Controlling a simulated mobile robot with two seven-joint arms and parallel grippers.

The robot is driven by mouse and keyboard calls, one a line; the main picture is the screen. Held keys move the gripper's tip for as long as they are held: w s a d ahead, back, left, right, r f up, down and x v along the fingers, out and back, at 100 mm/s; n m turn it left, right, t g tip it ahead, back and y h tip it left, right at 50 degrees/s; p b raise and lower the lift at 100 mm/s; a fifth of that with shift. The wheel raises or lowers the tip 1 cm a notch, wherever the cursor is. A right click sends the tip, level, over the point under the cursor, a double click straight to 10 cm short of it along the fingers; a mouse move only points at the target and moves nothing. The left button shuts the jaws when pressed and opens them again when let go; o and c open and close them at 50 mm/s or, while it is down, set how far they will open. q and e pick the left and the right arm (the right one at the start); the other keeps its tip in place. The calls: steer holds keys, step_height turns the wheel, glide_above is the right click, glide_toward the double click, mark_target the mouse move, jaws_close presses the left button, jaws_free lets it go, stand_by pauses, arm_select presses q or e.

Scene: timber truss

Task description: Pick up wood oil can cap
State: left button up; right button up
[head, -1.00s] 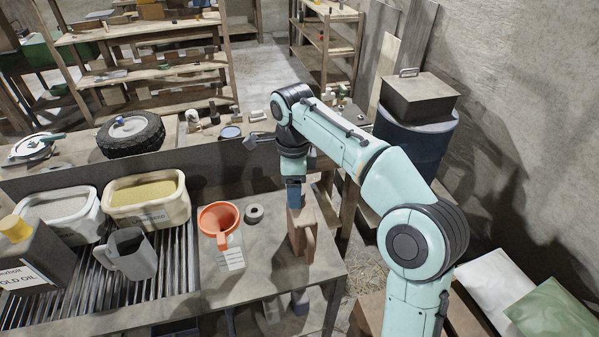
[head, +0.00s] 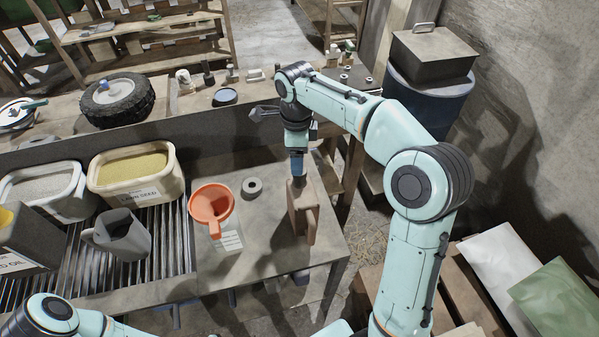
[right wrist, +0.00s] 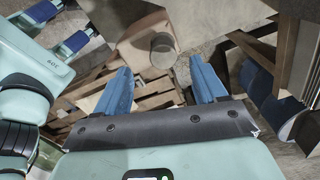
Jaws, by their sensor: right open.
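A brown can (head: 303,212) with a handle stands upright near the right end of the metal-and-wood bench in the head view. My right gripper (head: 297,178) points down right at its top; the cap there is hidden by the gripper. In the right wrist view my right gripper (right wrist: 162,88) is open and empty between its blue fingers.
An orange funnel (head: 211,205) in a clear jar and a grey ring (head: 252,187) stand left of the can. Pallets (head: 470,285) lie at right.

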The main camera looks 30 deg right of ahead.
steer(key=f, duration=0.2)
steer(key=d+f, duration=0.1)
steer(key=f, duration=0.1)
steer(key=shift+s+f, duration=0.1)
steer(key=shift+f, duration=0.8)
steer(key=c, duration=1.2)
